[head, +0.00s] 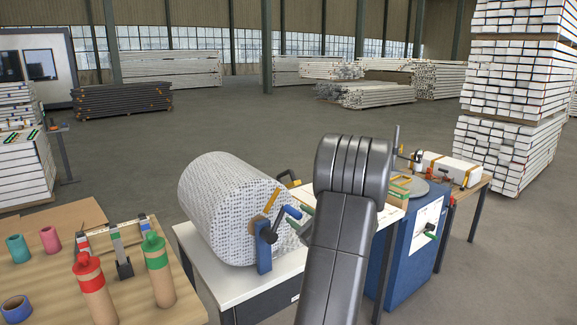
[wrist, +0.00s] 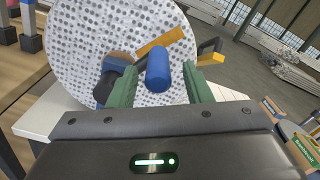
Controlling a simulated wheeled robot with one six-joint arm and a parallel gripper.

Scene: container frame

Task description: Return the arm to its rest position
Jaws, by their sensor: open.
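My gripper (wrist: 158,88) shows in the wrist view with two green fingers spread apart. A blue cylindrical handle (wrist: 158,68) appears between the fingertips, with a gap to each finger; I cannot tell how far ahead of them it is. The handle belongs to a crank on the end of a large white roll with grey dots (wrist: 75,45). In the head view the roll (head: 225,200) lies on a white-topped bench, and its blue handle (head: 292,212) is at its right end. My dark arm is extended in front of the bench and hides much of my gripper.
A wooden table (head: 55,295) at left holds red-capped and green-capped bottles (head: 95,290) and tape rolls. A blue cabinet (head: 400,260) stands right of my arm. A white case (head: 450,168) lies on a bench farther right. Open floor lies behind the benches.

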